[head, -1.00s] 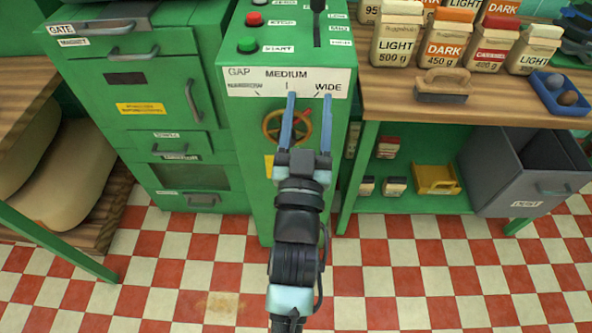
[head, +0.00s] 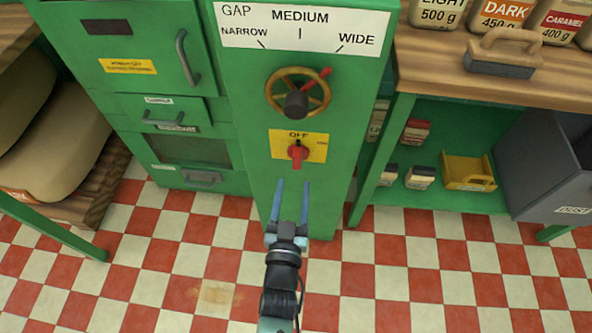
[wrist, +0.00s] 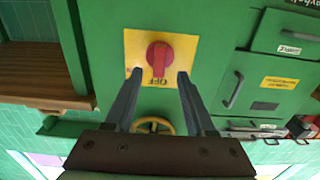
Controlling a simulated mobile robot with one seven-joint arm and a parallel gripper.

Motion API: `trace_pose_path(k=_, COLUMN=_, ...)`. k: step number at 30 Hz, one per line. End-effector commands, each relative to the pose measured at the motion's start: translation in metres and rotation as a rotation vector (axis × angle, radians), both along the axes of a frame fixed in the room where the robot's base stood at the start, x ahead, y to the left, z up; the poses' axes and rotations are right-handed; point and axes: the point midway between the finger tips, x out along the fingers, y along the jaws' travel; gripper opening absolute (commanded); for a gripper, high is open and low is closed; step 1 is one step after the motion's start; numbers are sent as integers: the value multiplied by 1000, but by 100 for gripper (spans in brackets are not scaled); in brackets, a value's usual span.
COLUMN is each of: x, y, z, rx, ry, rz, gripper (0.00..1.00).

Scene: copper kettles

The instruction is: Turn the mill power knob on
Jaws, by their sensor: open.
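The red power knob (head: 298,152) sits on a yellow plate (head: 283,149) on the front of the green mill, under the gap handwheel. The plate reads OFF above the knob. A second label at its right is too small to read. My gripper (head: 292,184) is open and empty, with its blue fingers just below the plate in the head view. In the wrist view the knob (wrist: 159,55) shows upside down, beyond and between the spread fingertips (wrist: 161,77). I see no contact between the fingers and the knob.
The gap handwheel (head: 298,95) with a dark hub and red pointer is above the plate. A drawer cabinet (head: 165,85) with handles stands to the left. To the right are a wooden-topped shelf (head: 470,75) and a grey bin (head: 545,165). The checkered floor in front is clear.

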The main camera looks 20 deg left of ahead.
Motion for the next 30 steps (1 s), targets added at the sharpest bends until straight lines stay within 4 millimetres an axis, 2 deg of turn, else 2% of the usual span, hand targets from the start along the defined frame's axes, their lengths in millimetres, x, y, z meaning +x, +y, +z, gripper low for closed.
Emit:
trace_pose_path(k=3, x=23, y=6, z=-1, rx=2, ry=-3, rz=0, gripper=55)
trace_pose_path(k=9, x=46, y=13, z=-1, rx=1, ry=-2, rz=0, gripper=55)
trace_pose_path(k=14, x=53, y=15, z=0, rx=0, ry=1, rz=0, gripper=55)
trace_pose_path(k=22, x=54, y=15, z=0, rx=0, ry=1, rz=0, gripper=55)
trace_pose_path(k=30, x=54, y=15, z=0, rx=0, ry=0, rz=0, gripper=6)
